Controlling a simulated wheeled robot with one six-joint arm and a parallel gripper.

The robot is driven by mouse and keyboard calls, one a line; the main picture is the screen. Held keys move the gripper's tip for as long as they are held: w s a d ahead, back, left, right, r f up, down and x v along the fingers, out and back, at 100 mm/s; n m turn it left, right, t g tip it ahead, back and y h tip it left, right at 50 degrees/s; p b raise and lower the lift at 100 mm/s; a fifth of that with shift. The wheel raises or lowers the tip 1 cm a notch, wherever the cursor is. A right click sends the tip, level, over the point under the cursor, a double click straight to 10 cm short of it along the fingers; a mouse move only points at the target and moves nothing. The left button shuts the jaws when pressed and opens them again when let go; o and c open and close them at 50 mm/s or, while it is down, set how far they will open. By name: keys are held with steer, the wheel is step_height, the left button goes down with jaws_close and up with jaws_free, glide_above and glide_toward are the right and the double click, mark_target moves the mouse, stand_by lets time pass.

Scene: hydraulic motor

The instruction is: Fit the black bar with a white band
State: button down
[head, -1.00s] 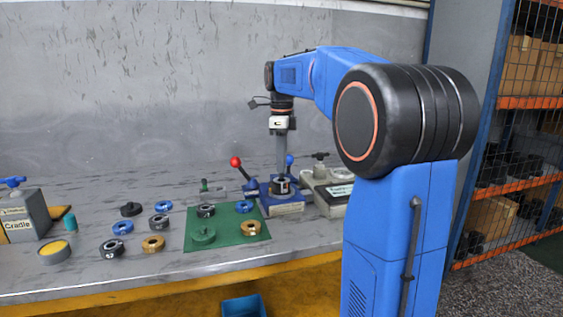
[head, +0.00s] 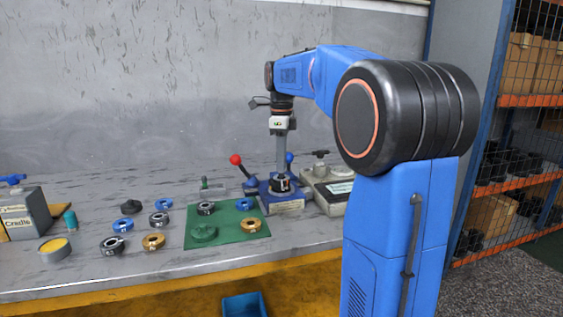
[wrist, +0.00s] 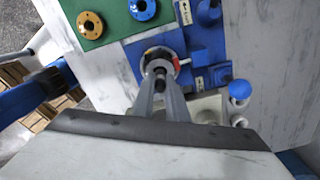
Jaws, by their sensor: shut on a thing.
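My gripper (wrist: 160,90) points straight down over the blue fixture (head: 283,206) on the bench. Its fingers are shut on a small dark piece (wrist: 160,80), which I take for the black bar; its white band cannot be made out. The piece is at the mouth of a round black and silver part (wrist: 157,58) seated on the fixture. The fingers hide much of it, and I cannot tell how deep it sits. In the head view the fingertips meet this round part (head: 281,184).
A red-knobbed lever (head: 236,160) stands just left of the fixture, a blue knob (head: 290,158) behind. A grey block (head: 330,188) is close on the right. A green mat (head: 228,228) with several rings lies to the left, with more loose rings beyond.

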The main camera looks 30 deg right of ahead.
steer(key=shift+f, duration=0.75)
stand_by(0.9)
steer(key=c, duration=1.3)
jaws_free()
steer(key=shift+r, duration=0.1)
steer(key=shift+r, duration=2.95)
